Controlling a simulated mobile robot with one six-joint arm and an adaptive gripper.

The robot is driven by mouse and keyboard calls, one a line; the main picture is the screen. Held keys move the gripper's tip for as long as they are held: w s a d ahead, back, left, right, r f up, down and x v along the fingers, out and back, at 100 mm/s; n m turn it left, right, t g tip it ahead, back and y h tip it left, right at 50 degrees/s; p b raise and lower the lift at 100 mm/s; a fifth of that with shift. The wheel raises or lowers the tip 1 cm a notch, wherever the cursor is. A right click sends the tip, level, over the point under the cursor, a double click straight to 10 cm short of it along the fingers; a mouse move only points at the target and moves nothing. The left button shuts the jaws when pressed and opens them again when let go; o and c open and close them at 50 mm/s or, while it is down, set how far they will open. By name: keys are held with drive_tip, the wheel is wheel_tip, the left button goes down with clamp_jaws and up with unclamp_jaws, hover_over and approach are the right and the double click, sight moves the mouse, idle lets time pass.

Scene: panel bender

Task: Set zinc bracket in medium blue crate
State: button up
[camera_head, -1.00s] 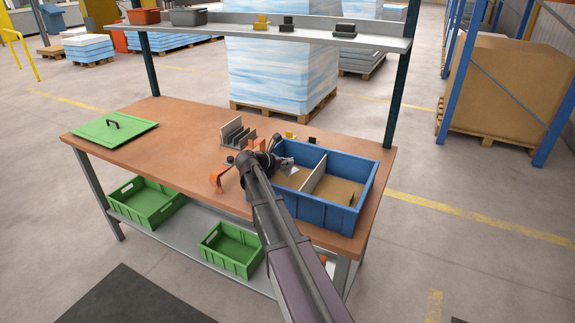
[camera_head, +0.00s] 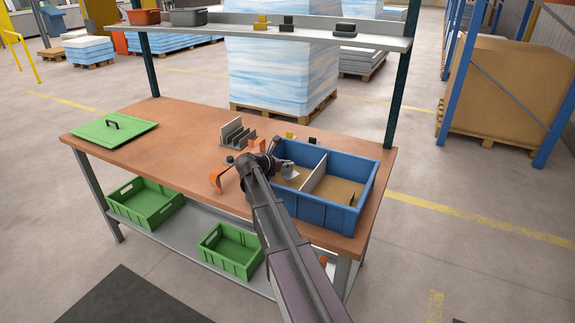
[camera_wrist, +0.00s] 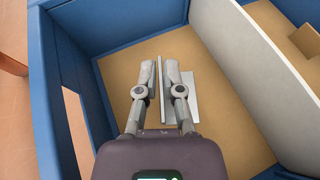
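The blue crate (camera_head: 325,208) stands at the right end of the workbench, split by a pale divider (camera_head: 314,173) into two compartments. My gripper (camera_wrist: 161,73) reaches down into the left compartment. Its fingers are closed on the thin upright plate of the grey L-shaped zinc bracket, one finger on each side. The bracket's flange (camera_wrist: 194,105) shows to the right of the fingers, over the tan floor. The bracket also shows in the head view (camera_head: 289,171). I cannot tell whether it touches the crate floor. My arm hides part of the crate's left side.
The right compartment holds a small brown piece (camera_wrist: 306,40). An orange bracket (camera_head: 217,180) and a grey slotted rack (camera_head: 236,134) stand left of the crate. The bench's middle-left is clear. A shelf (camera_head: 230,22) spans above.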

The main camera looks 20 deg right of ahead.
drive_tip(key=shift+o, duration=1.2)
drive_tip(key=shift+r, duration=0.15)
drive_tip(key=shift+r+p, duration=0.65)
drive_tip(key=shift+p, duration=0.1)
drive_tip(key=p+v, duration=0.4)
drive_tip(key=v, duration=0.8)
drive_tip(key=shift+f, duration=0.25)
